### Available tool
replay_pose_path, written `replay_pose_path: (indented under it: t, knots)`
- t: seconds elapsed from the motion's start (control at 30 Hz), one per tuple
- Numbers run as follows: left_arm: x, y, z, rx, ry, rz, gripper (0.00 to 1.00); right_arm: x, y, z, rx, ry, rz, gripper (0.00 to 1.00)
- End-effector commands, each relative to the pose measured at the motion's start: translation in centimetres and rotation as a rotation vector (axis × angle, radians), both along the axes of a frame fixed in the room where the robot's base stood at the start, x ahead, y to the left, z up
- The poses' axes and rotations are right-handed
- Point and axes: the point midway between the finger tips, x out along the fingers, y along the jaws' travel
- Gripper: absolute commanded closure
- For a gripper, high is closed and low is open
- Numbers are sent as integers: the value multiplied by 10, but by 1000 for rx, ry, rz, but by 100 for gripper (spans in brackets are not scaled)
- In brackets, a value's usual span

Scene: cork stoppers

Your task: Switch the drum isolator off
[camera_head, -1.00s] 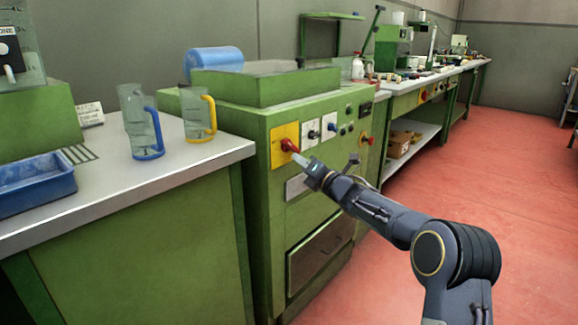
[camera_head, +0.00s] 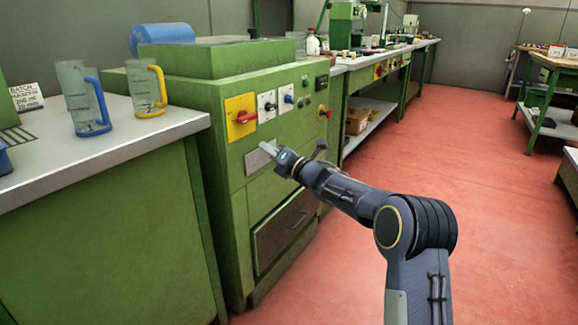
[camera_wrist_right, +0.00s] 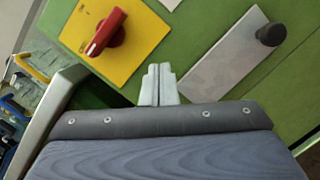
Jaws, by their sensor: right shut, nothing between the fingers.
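The drum isolator is a red rotary handle (camera_head: 243,117) on a yellow plate (camera_head: 234,104) on the front of the green machine. The handle lies roughly horizontal in the head view. In the right wrist view, the red handle (camera_wrist_right: 107,35) stands out from the yellow plate (camera_wrist_right: 135,50), up and left of my fingertips. My right gripper (camera_head: 268,150) is shut and empty, below and right of the handle and apart from it. Its two pale fingers (camera_wrist_right: 158,72) are together in the wrist view. My left gripper is not in view.
Right of the isolator are white plates with a black switch (camera_head: 268,106) and a blue switch (camera_head: 288,98), and a red knob (camera_head: 325,113). Jugs (camera_head: 147,90) stand on the left bench.

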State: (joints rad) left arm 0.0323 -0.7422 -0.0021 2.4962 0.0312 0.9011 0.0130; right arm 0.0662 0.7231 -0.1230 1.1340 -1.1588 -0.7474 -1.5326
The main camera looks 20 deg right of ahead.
Motion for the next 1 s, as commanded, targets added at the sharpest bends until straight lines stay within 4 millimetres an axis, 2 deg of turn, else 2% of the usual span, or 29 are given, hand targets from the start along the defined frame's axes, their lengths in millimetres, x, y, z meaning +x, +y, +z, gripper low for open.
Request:
replay_pose_path:
  t: [0.2,0.4,1.0]
  knots:
    - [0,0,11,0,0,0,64,-35,-27,-7,1,2,0,100]
    - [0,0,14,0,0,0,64,-52,-40,-13,1,0,1,100]
    - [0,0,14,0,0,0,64,-57,-44,-13,14,7,-6,100]
